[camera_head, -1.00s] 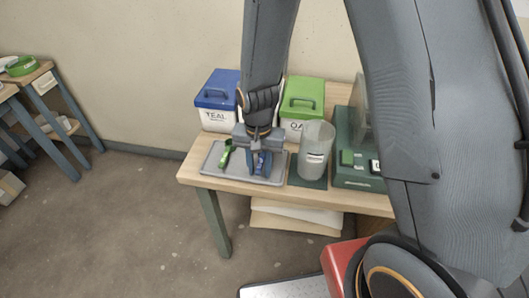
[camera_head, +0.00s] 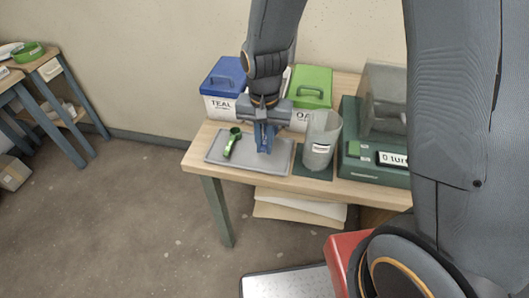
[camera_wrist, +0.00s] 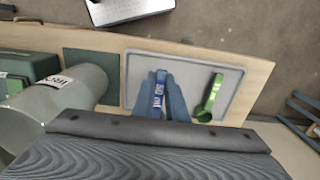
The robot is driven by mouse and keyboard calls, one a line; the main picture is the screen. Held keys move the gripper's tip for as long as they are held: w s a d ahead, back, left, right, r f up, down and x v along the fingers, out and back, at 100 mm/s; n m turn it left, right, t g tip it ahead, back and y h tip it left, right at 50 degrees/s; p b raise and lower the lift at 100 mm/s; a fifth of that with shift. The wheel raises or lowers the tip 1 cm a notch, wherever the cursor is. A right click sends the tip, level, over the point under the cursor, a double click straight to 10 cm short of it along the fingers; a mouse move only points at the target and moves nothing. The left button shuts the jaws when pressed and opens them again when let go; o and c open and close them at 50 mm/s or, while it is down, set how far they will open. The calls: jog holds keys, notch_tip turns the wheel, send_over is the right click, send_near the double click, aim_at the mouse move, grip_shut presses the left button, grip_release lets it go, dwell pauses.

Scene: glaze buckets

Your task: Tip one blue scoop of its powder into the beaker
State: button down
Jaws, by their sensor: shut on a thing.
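My gripper (camera_head: 266,148) is shut on the blue scoop (camera_wrist: 160,92), whose handle, marked 50 ml, shows between the fingers in the wrist view. In the head view the gripper is over the right part of the grey tray (camera_head: 215,158); the scoop's bowl is mostly hidden, so I cannot see whether it holds powder. The clear beaker (camera_head: 316,158), with a white label, stands upright on a dark green mat right of the tray. It also shows at lower left in the wrist view (camera_wrist: 65,112). A green scoop (camera_head: 231,145) lies on the tray's left part.
A blue-lidded TEAL bucket (camera_head: 222,78) and a green-lidded bucket (camera_head: 312,88) stand behind the tray. A dark green instrument (camera_head: 365,165) with a display stands right of the beaker. The wooden table's (camera_head: 195,152) front edge is clear.

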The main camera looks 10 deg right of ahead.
notch_tip(320, 180, up, 5)
notch_tip(320, 180, up, 8)
jog(key=p, duration=0.6)
jog(key=shift+p, duration=0.4)
jog(key=shift+d+f, duration=0.1)
jog(key=shift+f, duration=0.05)
